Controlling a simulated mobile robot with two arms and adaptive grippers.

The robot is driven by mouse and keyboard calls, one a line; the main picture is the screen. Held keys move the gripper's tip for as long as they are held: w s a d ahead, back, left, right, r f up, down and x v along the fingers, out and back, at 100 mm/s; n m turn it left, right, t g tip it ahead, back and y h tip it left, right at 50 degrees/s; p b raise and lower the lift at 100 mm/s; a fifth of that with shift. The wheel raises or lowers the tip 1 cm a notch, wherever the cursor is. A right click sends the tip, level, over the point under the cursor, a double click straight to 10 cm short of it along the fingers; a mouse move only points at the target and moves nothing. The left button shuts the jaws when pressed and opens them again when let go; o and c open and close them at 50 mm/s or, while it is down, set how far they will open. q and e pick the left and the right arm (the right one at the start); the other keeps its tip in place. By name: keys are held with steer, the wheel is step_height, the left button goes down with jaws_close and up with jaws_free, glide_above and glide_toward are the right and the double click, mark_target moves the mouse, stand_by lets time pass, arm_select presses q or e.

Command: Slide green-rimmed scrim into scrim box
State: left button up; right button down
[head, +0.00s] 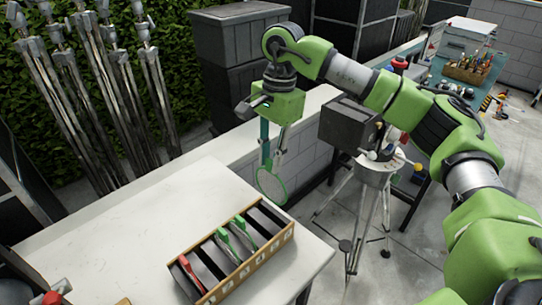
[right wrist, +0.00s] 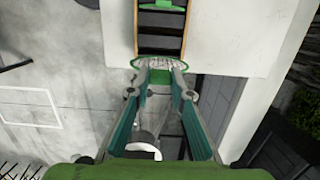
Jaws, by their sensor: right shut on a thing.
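The green-rimmed scrim (head: 272,186) is a round mesh disc that hangs in the head view beyond the table's right edge. My right gripper (head: 272,155) is shut on its handle and holds it in the air. In the right wrist view the scrim's rim (right wrist: 158,63) shows just past the fingertips (right wrist: 160,80), in front of the scrim box. The scrim box (head: 247,268) is a wooden tray with dark slots on the white table; its near end also shows in the right wrist view (right wrist: 185,30). Red-handled and green-handled scrims stand in some slots. My left gripper is not in view.
A tripod (head: 372,190) with gear stands right of the table. Dark bins (head: 235,45) and several metal stands (head: 95,80) are behind. A low white wall (head: 300,110) runs behind the table.

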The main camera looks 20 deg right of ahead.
mark_target(271, 181)
stand_by(0.4)
steer(key=shift+f, duration=0.3)
steer(key=shift+f+b, duration=0.1)
steer(key=shift+b, duration=0.25)
steer(key=shift+f, duration=0.2)
steer(key=shift+f+b, duration=0.5)
steer(key=shift+f, duration=0.15)
steer(key=shift+f+b, duration=1.3)
steer(key=shift+f, duration=0.5)
